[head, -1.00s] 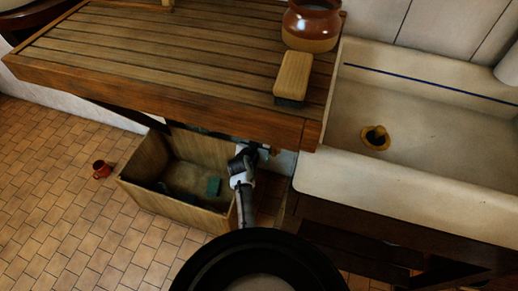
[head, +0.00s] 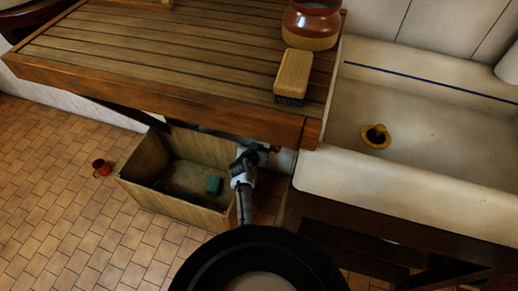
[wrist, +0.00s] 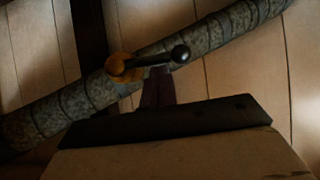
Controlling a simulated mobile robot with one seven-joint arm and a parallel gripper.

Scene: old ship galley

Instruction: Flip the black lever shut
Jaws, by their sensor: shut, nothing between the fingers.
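The black lever (wrist: 180,54) ends in a round knob and joins a brass valve body (wrist: 120,67) in the wrist view. It points right from the valve, at a flatter slant than the lagged grey pipe (wrist: 235,22) behind it. My gripper (wrist: 158,72) is shut and empty, with its fingertips just below the lever, between valve and knob. I cannot tell whether they touch it. In the head view my arm reaches under the wooden drainboard's front edge, where the gripper (head: 268,149) is small and dark and the lever cannot be made out.
The slatted drainboard (head: 150,50) overhangs my arm and carries a brush (head: 294,73) and a brown jar (head: 311,25). A sink (head: 430,110) is at right. A wooden crate (head: 150,201) stands left of my arm. A red mug (head: 102,167) is on the tiled floor.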

